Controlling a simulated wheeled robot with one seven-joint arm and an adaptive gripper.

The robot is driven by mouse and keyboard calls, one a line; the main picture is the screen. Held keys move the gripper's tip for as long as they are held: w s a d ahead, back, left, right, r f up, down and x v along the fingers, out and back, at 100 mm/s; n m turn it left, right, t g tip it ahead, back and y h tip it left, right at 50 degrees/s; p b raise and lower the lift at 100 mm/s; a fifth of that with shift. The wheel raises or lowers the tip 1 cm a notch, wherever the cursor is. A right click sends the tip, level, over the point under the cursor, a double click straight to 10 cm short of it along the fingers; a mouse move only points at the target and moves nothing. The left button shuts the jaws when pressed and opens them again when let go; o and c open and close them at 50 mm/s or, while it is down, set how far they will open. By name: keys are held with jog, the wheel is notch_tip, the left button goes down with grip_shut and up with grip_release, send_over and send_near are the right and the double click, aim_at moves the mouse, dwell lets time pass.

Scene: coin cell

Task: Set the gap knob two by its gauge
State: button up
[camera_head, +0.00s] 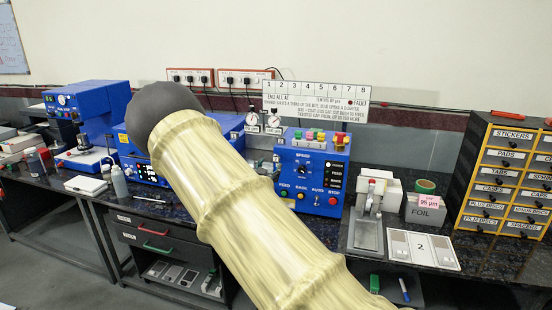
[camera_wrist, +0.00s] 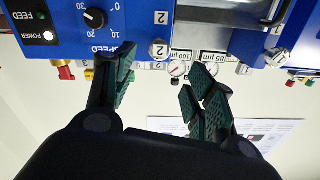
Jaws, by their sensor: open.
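In the wrist view, which looks upside down, a silver round knob marked 2 (camera_wrist: 158,49) sits at the edge of a blue machine panel. Another silver knob marked 1 (camera_wrist: 277,57) is at the right. Two dial gauges, the left one (camera_wrist: 177,70) and the right one (camera_wrist: 208,68), stand by labels that seem to read 100 µm and 85 µm; the needles are too small to read. My gripper (camera_wrist: 163,72) is open and empty, its green-padded fingers apart, with knob 2 showing beyond the gap between them. In the head view the gauges (camera_head: 252,122) show, but my arm hides my gripper.
A black speed dial (camera_wrist: 95,18) is on the blue panel near my left-hand finger. In the head view, a blue control box (camera_head: 310,170), a grey press (camera_head: 367,215) and labelled drawers (camera_head: 505,170) stand right of my arm. A sign (camera_head: 316,97) stands behind the box.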

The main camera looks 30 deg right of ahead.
aim_at(276, 159)
jog(key=p+x, duration=0.3)
jog(key=x, duration=0.7)
jog(key=shift+f, duration=0.15)
jog(key=c, duration=1)
jog(key=shift+c, duration=0.2)
jog(key=shift+f+b, duration=0.1)
jog(key=shift+b, duration=0.2)
jog(key=shift+f+m+b, duration=0.1)
jog(key=shift+m+b, duration=0.5)
jog(key=shift+b, duration=0.2)
jog(key=m+b, duration=0.2)
jog(key=b, duration=0.1)
jog(key=shift+f, duration=0.1)
jog(key=m+b, duration=0.2)
jog(key=b, duration=0.1)
jog(key=shift+m+b, duration=0.3)
jog(key=shift+b, duration=0.05)
jog(key=shift+r, duration=0.25)
